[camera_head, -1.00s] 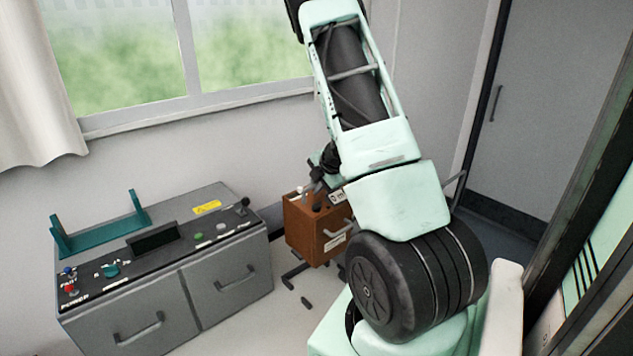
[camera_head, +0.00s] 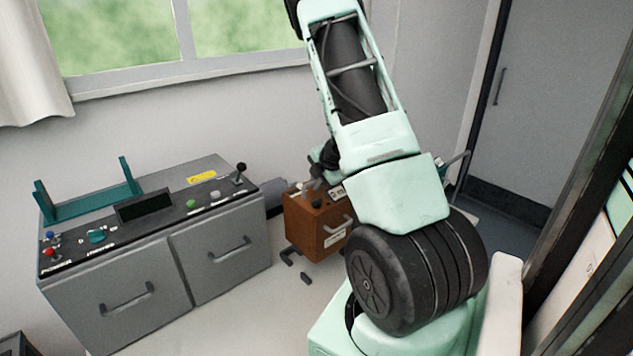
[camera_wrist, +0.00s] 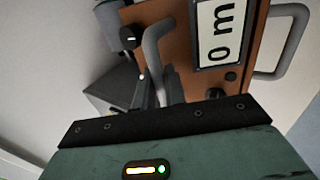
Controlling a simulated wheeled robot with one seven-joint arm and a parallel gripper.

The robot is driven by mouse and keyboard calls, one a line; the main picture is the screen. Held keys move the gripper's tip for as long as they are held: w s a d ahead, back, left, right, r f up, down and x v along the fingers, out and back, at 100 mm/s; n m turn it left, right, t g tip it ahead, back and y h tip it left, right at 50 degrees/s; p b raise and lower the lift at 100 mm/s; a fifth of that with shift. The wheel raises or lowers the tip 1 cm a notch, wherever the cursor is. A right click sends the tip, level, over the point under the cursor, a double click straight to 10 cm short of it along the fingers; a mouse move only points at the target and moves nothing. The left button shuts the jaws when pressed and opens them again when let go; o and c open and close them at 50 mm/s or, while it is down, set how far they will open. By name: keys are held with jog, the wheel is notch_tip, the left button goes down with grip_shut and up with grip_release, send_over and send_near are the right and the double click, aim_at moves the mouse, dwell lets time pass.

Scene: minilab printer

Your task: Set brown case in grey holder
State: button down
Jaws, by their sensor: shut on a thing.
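The brown case (camera_head: 312,228) is a box with a grey handle on its front and a white label, right of the grey cabinet. My gripper (camera_wrist: 168,85) is shut on a grey handle of the case in the wrist view. The case fills the top of that view, with its "0 m" label and another grey handle showing. The grey holder (camera_head: 288,256) shows as dark grey corner pieces low at the left of the case. The rest is hidden behind the case and my arm. I cannot tell whether the case touches the holder.
A grey control cabinet (camera_head: 215,255) with a teal bracket (camera_head: 90,203), knobs and a black lever (camera_head: 240,172) stands close left of the case. The wall and window are behind. Pale surface lies bare in front of the holder.

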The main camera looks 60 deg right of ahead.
jog(key=shift+f+b, duration=1.7)
jog(key=shift+f, duration=0.4)
jog(key=shift+s+d+f+b, duration=0.1)
jog(key=shift+f+b, duration=1.8)
jog(key=shift+f, duration=0.45)
jog(key=c, duration=1.4)
grip_release()
jog(key=shift+o, duration=0.2)
jog(key=shift+s, duration=0.1)
jog(key=p, duration=0.2)
send_near(316, 193)
jog(key=shift+s+a+r, duration=0.2)
jog(key=shift+s+r, duration=0.1)
jog(key=shift+s, duration=0.45)
jog(key=shift+s+a+r, duration=0.25)
jog(key=shift+s+r, duration=0.05)
jog(key=shift+s, duration=0.4)
jog(key=shift+s+a+r, duration=0.2)
jog(key=shift+s+r, duration=0.1)
jog(key=shift+s, duration=0.45)
